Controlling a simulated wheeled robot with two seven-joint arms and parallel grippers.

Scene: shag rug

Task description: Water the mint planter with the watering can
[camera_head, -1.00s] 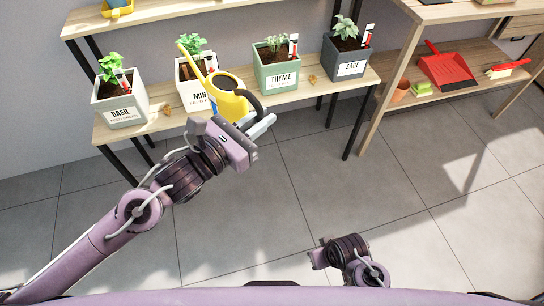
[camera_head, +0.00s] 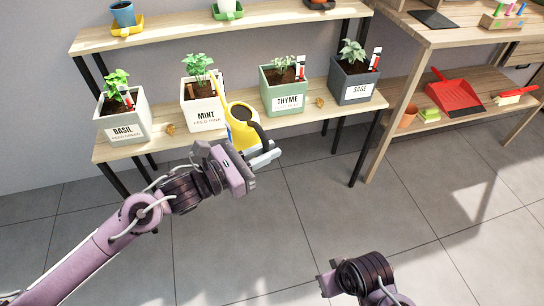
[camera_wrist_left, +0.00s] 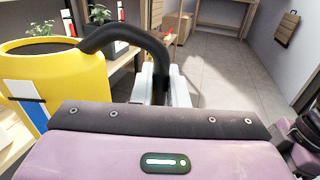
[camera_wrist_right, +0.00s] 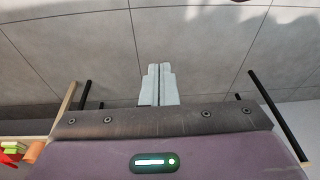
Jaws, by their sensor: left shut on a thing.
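The yellow watering can (camera_head: 243,133) has a black handle and a long spout. My left gripper (camera_head: 265,158) is shut on the handle and holds the can in front of the lower shelf. The left wrist view shows the can's body (camera_wrist_left: 60,75) and the handle (camera_wrist_left: 125,38) running down between the fingers (camera_wrist_left: 161,88). The white mint planter (camera_head: 204,114) stands on the shelf. The can's spout rises close to its right side, its tip near the pot's right rim. No water is seen. My right gripper (camera_wrist_right: 158,85) is shut and empty, over the floor.
The basil planter (camera_head: 123,118) stands left, the green thyme planter (camera_head: 284,92) and dark sage planter (camera_head: 351,82) right, all on the lower shelf (camera_head: 160,145). An upper shelf (camera_head: 180,32) runs above. A red dustpan (camera_head: 454,95) lies far right. The floor in front is clear.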

